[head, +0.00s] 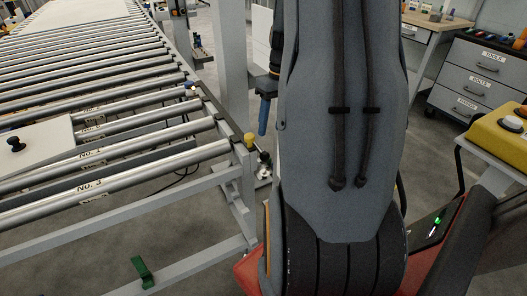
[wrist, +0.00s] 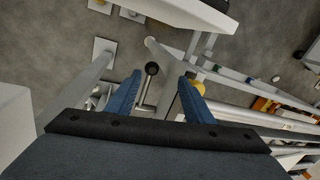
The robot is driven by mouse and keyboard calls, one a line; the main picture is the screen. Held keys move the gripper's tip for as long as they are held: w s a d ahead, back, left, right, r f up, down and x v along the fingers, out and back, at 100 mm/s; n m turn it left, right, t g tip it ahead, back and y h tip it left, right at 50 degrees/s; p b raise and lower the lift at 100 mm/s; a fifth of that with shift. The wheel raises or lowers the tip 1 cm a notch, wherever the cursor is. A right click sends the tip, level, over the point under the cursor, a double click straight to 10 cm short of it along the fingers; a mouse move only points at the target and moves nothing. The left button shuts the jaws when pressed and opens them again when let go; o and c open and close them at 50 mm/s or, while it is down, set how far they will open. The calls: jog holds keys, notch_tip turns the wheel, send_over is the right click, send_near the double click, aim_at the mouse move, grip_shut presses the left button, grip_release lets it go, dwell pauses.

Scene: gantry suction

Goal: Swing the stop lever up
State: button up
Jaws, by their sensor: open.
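A lever with a black ball knob (wrist: 152,68) on a thin metal rod shows in the wrist view, and I take it as the stop lever. It lies between the two blue fingers of my gripper (wrist: 161,76), which are apart and hold nothing. I cannot tell how close the fingers are to the rod in depth. A yellow knob (wrist: 198,88) shows by the right finger. In the head view the yellow knob (head: 249,138) is at the conveyor's edge, with a dark ball (head: 264,157) just beside it. One blue finger (head: 263,117) hangs above them; my arm hides the rest.
The roller conveyor (head: 135,142) fills the left, with a pale panel (head: 38,150) carrying a black knob. A grey upright post (head: 232,60) stands behind the lever. A green bracket (head: 143,272) is on the lower rail. A drawer cabinet (head: 476,80) and a yellow case (head: 500,134) are at right.

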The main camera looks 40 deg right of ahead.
jog(key=b, duration=0.3)
send_near(266, 153)
jog(key=f, duration=0.1)
jog(key=shift+a+f+b, duration=0.15)
jog(key=shift+a+f, duration=0.15)
jog(key=shift+f, duration=1.1)
jog(key=shift+a+f+b, duration=0.2)
jog(key=shift+a+f, duration=0.05)
jog(key=shift+f, duration=1.2)
jog(key=shift+a+f+b, duration=0.15)
jog(key=shift+a+f, duration=0.15)
jog(key=shift+f, duration=1.1)
grip_shut()
